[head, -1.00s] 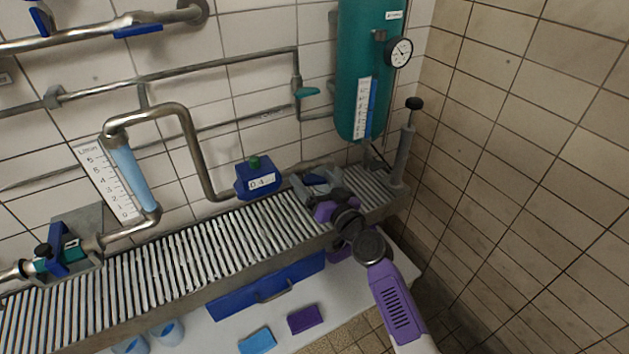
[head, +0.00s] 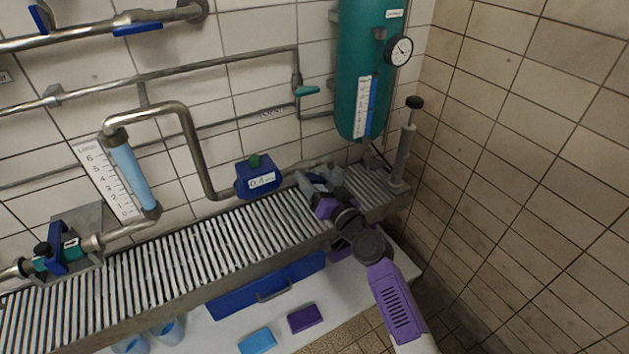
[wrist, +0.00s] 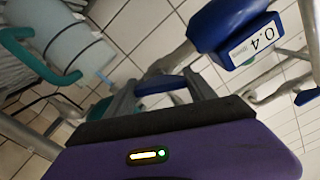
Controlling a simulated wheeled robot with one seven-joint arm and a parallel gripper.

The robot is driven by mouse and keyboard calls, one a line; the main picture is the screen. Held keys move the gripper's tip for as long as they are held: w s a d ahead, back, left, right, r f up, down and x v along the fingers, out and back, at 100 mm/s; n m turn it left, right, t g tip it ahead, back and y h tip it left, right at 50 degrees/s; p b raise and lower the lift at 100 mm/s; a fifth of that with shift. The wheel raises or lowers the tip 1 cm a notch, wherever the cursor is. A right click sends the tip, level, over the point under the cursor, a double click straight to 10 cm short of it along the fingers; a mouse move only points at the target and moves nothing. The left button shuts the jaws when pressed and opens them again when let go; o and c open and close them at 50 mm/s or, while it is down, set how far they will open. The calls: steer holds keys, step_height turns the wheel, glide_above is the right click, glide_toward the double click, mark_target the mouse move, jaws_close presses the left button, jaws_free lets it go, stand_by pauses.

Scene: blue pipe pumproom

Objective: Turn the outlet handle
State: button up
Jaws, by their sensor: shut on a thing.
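My gripper (wrist: 162,88) is shut on a blue handle (wrist: 163,85), seen as a blue bar between the two grey fingers in the wrist view. In the head view my gripper (head: 322,180) is low over the right part of the grating, right of a blue box marked 0.4 (head: 258,180). There the gripper covers the handle, so its angle cannot be told. The box also shows at the upper right of the wrist view (wrist: 232,30). I cannot read a label on the held handle.
A teal tank (head: 362,60) with a gauge (head: 399,50) stands behind my gripper. A grey post with a black knob (head: 405,145) is close on the right. A teal lever (head: 306,91) is on the wall pipe.

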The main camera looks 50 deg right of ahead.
steer(key=m, duration=0.6)
steer(key=m+p, duration=0.1)
steer(key=m, duration=0.5)
steer(key=shift+m, duration=0.3)
steer(key=shift+f, duration=0.1)
stand_by(0.3)
steer(key=o, duration=1.4)
steer(key=shift+s, duration=0.1)
steer(key=v, duration=0.7)
steer(key=shift+s+a+b, duration=0.1)
steer(key=shift+s+b, duration=0.25)
steer(key=shift+b, duration=0.05)
